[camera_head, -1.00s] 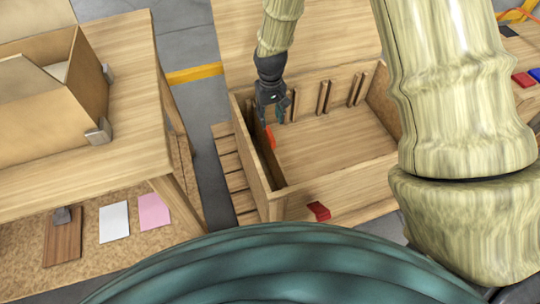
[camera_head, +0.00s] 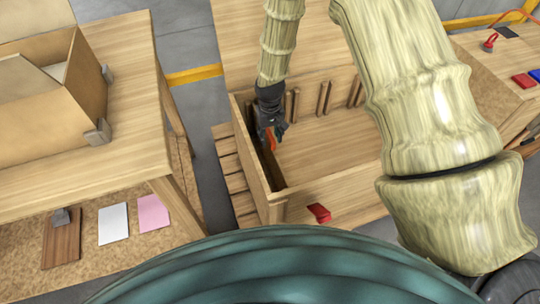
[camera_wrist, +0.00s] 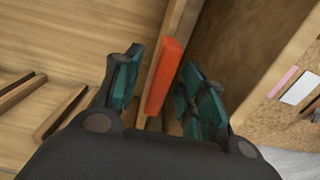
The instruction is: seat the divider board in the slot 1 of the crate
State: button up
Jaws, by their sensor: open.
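The wooden crate (camera_head: 335,199) stands open with pairs of upright ribs (camera_head: 323,97) on its far wall. The divider board (camera_head: 268,164) is inside it, upright along the left side wall, with an orange strip (camera_head: 270,143) on its top edge. My gripper (camera_head: 274,136) is over the strip. In the wrist view, my open gripper (camera_wrist: 163,85) has one finger on each side of the orange strip (camera_wrist: 165,75), with gaps visible. My gripper hides the board's far end in the head view, so I cannot tell how it sits in a slot.
The crate's middle and right are empty.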

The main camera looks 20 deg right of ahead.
grip_shut()
dwell(0.5)
